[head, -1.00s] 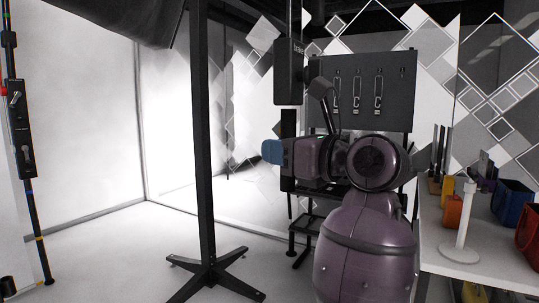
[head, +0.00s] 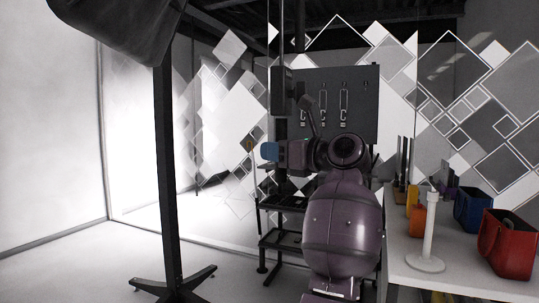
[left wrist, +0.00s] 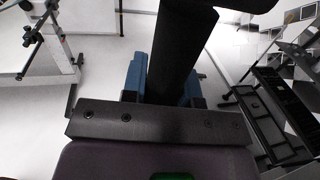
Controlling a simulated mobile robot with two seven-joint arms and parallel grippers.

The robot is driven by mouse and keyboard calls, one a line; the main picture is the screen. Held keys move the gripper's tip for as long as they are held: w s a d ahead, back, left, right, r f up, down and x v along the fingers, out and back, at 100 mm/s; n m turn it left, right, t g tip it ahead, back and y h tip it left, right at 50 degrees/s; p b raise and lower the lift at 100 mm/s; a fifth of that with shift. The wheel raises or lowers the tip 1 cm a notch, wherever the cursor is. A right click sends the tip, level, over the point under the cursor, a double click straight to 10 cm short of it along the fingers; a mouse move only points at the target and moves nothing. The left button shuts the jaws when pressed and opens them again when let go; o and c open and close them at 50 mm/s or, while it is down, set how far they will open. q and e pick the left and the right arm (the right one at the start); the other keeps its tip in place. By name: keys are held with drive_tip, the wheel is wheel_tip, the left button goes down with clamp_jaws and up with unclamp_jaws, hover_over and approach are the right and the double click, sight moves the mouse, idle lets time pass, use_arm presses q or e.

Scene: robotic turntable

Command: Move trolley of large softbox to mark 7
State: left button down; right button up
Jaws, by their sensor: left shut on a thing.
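The large softbox (head: 115,25) is a dark hood at the upper left of the head view, on a tall black post (head: 168,180). The trolley's crossed base (head: 172,288) stands on the pale floor, partly cut off by the lower edge. My left gripper (head: 268,151), with blue fingers, is right of that post in the head view. In the left wrist view its fingers (left wrist: 165,82) are shut on a thick black post (left wrist: 180,55). I cannot tell whether this post belongs to the softbox trolley. Mark 7 cannot be made out. My right gripper is out of view.
A black shelf rack (head: 282,240) stands below and behind my left gripper and also shows in the left wrist view (left wrist: 270,105). A white table (head: 460,277) with colored bags, including a red one (head: 508,245), is at the right. Floor at the lower left looks clear.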

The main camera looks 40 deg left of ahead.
use_arm(q)
drive_tip(key=shift+w+a, duration=0.2)
drive_tip(key=shift+w, duration=0.6)
drive_tip(key=c, duration=0.9)
unclamp_jaws()
drive_tip(key=shift+d, duration=0.1)
drive_tip(key=d, duration=1)
drive_tip(key=shift+w+d, duration=0.2)
drive_tip(key=shift+d, duration=0.15)
